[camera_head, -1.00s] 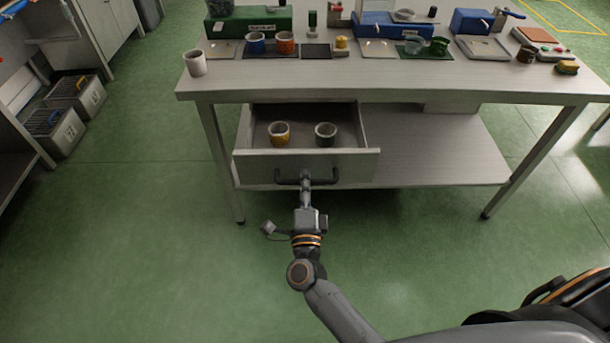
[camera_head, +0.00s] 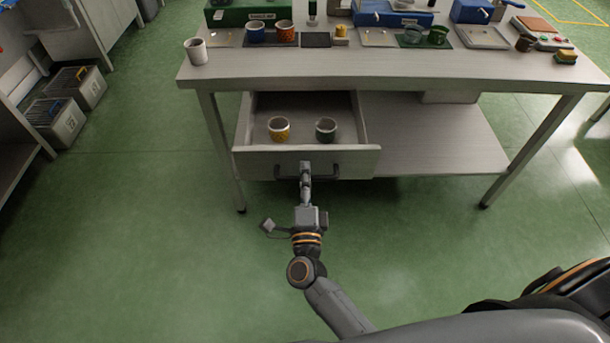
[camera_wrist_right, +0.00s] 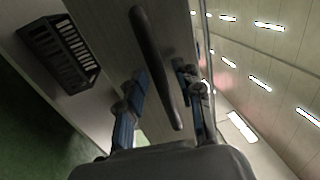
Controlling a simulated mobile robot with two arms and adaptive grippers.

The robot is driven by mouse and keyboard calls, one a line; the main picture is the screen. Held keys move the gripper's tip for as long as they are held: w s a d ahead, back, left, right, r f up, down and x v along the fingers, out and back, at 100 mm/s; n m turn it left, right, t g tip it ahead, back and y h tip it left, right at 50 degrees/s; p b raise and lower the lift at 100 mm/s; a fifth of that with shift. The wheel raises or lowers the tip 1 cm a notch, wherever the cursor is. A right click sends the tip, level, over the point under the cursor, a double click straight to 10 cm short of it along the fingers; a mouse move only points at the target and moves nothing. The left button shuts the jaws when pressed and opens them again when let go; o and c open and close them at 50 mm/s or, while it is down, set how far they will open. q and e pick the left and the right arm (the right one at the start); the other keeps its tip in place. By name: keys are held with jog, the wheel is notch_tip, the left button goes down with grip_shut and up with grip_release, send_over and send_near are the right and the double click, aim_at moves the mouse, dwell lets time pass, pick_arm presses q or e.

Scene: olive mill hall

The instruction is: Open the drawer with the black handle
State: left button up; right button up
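The drawer (camera_head: 252,165) hangs under the table and stands pulled out, with a yellow-patterned cup (camera_head: 279,129) and a dark grey cup (camera_head: 326,130) upright inside. Its black bar handle (camera_head: 328,173) is on the front and crosses the right wrist view (camera_wrist_right: 158,65). My right gripper (camera_head: 306,172) is at the middle of the handle. In the right wrist view, its fingers (camera_wrist_right: 160,92) are spread on either side of the bar, with gaps visible. My left gripper is not in view.
The table (camera_head: 400,75) carries several cups, trays and machines, with a white cup (camera_head: 196,51) at its left end. A lower shelf (camera_head: 440,140) lies below. Grey crates (camera_head: 58,120) stand at left. Green floor (camera_head: 130,240) is clear around my arm.

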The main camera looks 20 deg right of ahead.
jog(key=v, duration=1.2)
dwell(0.4)
